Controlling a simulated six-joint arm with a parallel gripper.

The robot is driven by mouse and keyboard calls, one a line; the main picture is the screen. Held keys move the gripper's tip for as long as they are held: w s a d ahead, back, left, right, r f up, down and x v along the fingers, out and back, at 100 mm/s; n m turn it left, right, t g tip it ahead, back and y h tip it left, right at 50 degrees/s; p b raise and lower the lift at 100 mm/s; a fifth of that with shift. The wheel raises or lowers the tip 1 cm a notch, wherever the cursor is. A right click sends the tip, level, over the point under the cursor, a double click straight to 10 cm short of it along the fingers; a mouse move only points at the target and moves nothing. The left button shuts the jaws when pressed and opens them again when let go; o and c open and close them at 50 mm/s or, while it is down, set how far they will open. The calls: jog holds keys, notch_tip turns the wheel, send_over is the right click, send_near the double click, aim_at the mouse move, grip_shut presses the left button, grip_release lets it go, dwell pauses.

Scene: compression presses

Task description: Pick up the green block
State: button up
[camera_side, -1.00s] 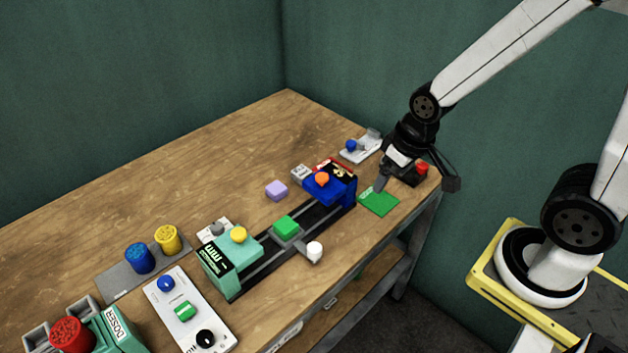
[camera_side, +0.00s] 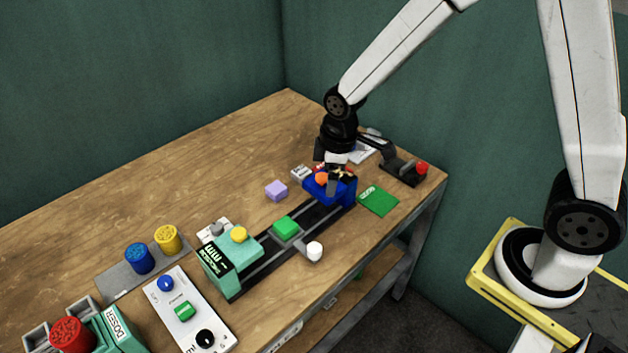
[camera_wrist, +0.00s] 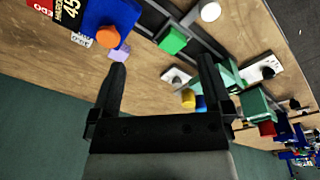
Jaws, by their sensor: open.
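The green block (camera_side: 286,228) sits on the dark track of the press, between the teal machine (camera_side: 232,258) and the blue machine (camera_side: 330,189). The block also shows in the wrist view (camera_wrist: 173,41), beyond my fingertips and a little right of the middle. My gripper (camera_wrist: 161,62) is open and empty, its two black fingers apart. In the side view my gripper (camera_side: 333,188) is at the blue machine, to the right of and beyond the block. Its fingers partly cover the blue machine there.
A white-knobbed lever (camera_side: 314,251) stands beside the track near the block. A purple block (camera_side: 276,190) lies on the table behind the track. A green mat (camera_side: 379,200) lies right of the blue machine. Blue and yellow cylinders (camera_side: 168,239) stand at left. The table's back left is clear.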

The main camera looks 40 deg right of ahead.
aim_at(284, 226)
jog(key=w+a+f+n, duration=0.2)
jog(key=n, duration=0.1)
jog(key=w+a+f+n+g, duration=0.1)
jog(key=w+a+f+n, duration=0.4)
jog(key=f+n, duration=0.1)
jog(key=shift+w+a+f, duration=0.15)
jog(key=shift+w+a, duration=0.05)
jog(key=shift+a, duration=0.2)
jog(key=shift+f, duration=1.3)
jog(key=shift+f, duration=0.15)
jog(key=shift+s+f, duration=0.15)
jog(key=shift+f, duration=2.3)
jog(key=shift+d, duration=0.1)
jog(key=c, duration=1.3)
jog(key=shift+r, duration=0.1)
